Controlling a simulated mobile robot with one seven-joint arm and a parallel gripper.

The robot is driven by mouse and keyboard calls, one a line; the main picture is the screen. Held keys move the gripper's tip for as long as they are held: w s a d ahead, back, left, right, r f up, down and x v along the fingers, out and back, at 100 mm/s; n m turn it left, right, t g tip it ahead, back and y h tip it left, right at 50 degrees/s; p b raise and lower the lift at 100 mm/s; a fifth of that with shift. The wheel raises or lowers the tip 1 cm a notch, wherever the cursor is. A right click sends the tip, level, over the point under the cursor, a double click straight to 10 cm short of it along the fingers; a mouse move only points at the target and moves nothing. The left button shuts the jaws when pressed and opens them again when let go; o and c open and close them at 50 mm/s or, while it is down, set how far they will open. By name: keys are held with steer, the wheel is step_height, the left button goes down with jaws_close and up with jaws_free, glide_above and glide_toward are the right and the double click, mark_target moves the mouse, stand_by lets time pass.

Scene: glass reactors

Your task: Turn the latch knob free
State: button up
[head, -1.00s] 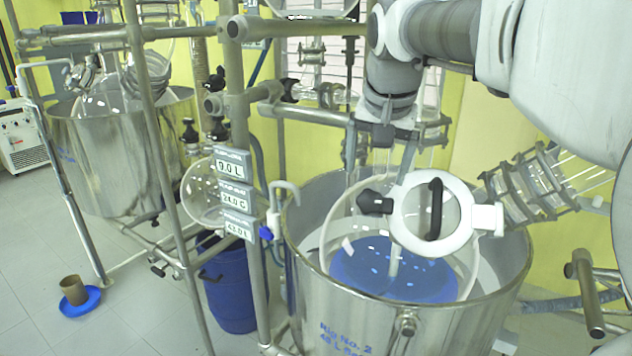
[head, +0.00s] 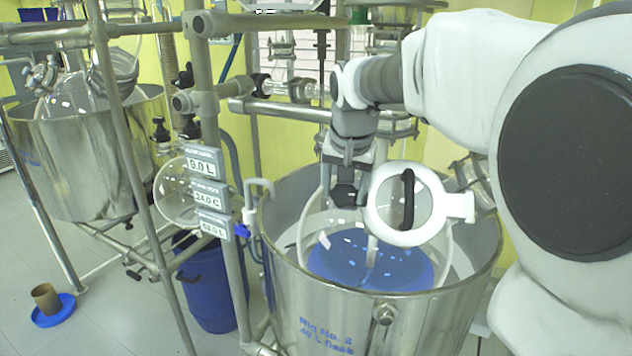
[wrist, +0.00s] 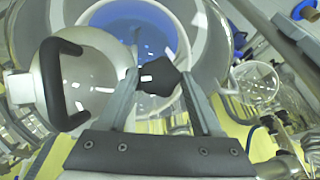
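The black latch knob (head: 344,194) sits at the left side of a round white-rimmed lid (head: 378,232) above the steel vessel. The lid has a clear centre and a black handle (head: 407,200). My gripper (head: 350,176) reaches down from above to the knob. In the wrist view, the knob (wrist: 162,80) lies between the tips of my gripper (wrist: 160,84), with one finger on each side. The fingers are apart. I cannot see clearly whether they touch the knob. The lid and its handle (wrist: 62,85) are left of the fingers there.
The steel vessel (head: 335,310) holds a glass flask with blue liquid (head: 370,262). A post with display labels (head: 207,195) and pipes stands to its left. Glass fittings are behind and right of the lid. A second steel vessel (head: 75,160) stands far left.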

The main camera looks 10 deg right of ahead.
steer(key=c, duration=0.9)
